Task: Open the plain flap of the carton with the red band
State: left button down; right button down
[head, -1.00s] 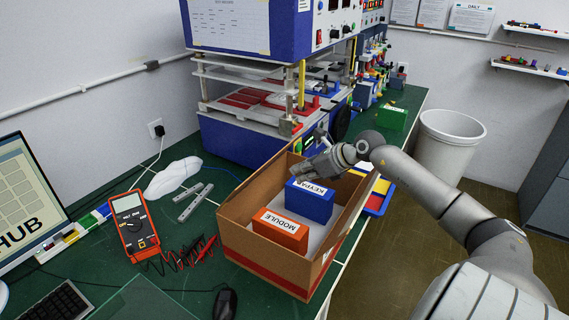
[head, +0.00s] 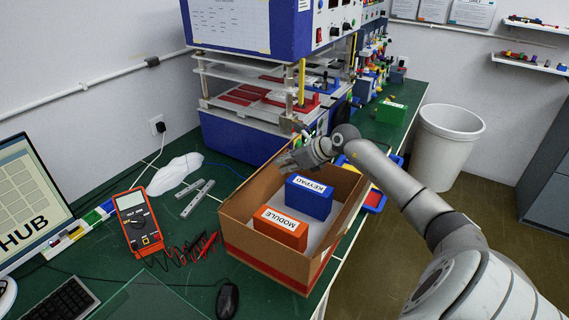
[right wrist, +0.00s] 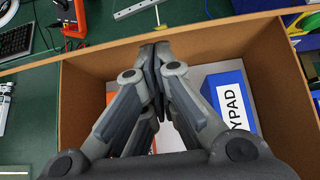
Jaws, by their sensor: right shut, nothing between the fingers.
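The brown carton with the red band (head: 262,266) stands on the green bench near its front right edge. Its top is open in the head view, and its brown far-left wall (right wrist: 85,75) crosses the upper part of the right wrist view. Inside are a blue KEYPAD box (head: 308,198) and an orange MODULE box (head: 280,229). My right gripper (head: 285,166) is shut and empty, over the far end of the carton. In the right wrist view its fingertips (right wrist: 155,52) overlap the wall's edge; I cannot tell whether they touch. My left gripper is not in view.
An orange multimeter (head: 138,222) with leads, metal strips and a black mouse (head: 227,300) lie left of the carton. A blue test machine (head: 240,135) stands behind it. A blue tray (head: 374,201) with coloured parts is to its right. A white bin (head: 447,150) stands beyond the bench.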

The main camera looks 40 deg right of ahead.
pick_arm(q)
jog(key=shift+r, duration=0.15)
pick_arm(e)
jog(key=shift+r, duration=0.2)
pick_arm(q)
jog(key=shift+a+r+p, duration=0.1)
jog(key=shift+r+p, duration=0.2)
jog(key=shift+p, duration=0.2)
pick_arm(e)
jog(key=shift+w+r+g, duration=0.2)
jog(key=shift+w+g, duration=0.1)
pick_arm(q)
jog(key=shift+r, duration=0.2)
pick_arm(e)
jog(key=shift+a+r, duration=0.1)
jog(key=shift+r, duration=0.05)
